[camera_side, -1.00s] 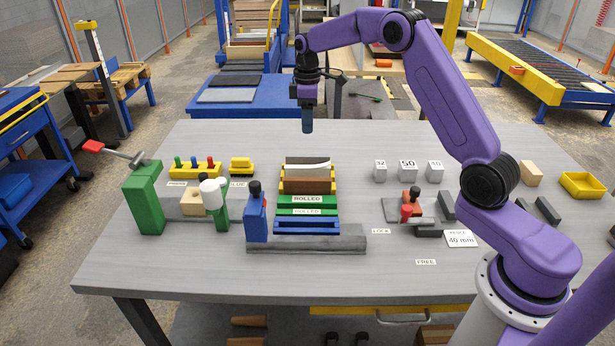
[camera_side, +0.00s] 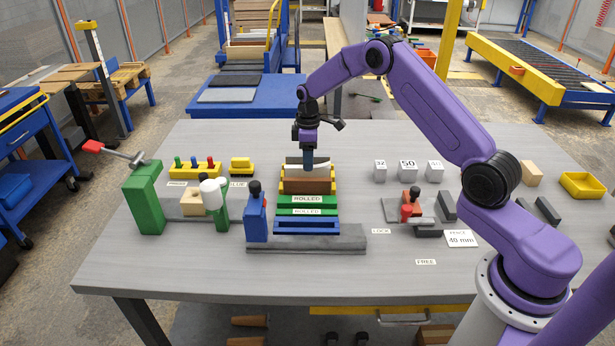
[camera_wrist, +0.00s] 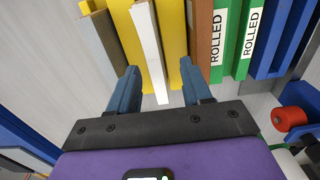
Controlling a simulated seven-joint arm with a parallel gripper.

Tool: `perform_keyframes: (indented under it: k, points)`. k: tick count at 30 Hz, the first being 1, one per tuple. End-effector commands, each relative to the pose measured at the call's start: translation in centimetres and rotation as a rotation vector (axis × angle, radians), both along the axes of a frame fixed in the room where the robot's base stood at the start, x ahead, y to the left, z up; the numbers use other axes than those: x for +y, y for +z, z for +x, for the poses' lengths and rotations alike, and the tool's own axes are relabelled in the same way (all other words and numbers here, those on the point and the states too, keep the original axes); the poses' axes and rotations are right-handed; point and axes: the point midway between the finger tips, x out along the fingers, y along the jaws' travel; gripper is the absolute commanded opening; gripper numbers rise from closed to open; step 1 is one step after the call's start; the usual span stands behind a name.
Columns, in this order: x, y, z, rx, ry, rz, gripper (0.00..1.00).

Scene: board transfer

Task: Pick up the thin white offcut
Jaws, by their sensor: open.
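The thin white offcut (camera_wrist: 148,45) is a narrow white strip in the wrist view, lying between the two fingers. In the side view the white offcut (camera_side: 293,166) shows at the back of the yellow holder, partly hidden by my gripper. My gripper (camera_wrist: 160,85) is open, with one blue finger on each side of the strip and gaps on both sides. In the side view my gripper (camera_side: 308,167) is low over the yellow holder (camera_side: 334,183). I cannot tell how deep the fingertips are relative to the strip.
A brown board (camera_side: 305,186) stands in front of the white offcut; green boards labelled ROLLED (camera_side: 306,199) and a blue rack (camera_side: 306,226) lie nearer. A blue clamp block (camera_side: 256,220) stands at front left. Grey weights (camera_side: 407,171) stand to the right, with bare table between.

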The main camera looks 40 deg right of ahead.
Motion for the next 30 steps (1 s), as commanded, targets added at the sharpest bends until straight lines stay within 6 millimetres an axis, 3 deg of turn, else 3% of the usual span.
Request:
perform_keyframes:
  k: [10, 20, 24, 25, 30]
  points:
    - [-0.4, -4.3, 0.6, 0.001, -0.001, 0.000, 0.49]
    - [-0.4, -4.9, 0.7, -0.001, -0.001, 0.000, 0.49]
    - [-0.4, -4.9, 0.7, -0.001, -0.001, 0.000, 0.07]
    - [-0.4, -4.9, 0.7, -0.001, -0.001, -0.001, 0.00]
    - [-0.4, -4.8, 0.7, -0.001, 0.000, 0.000, 0.00]
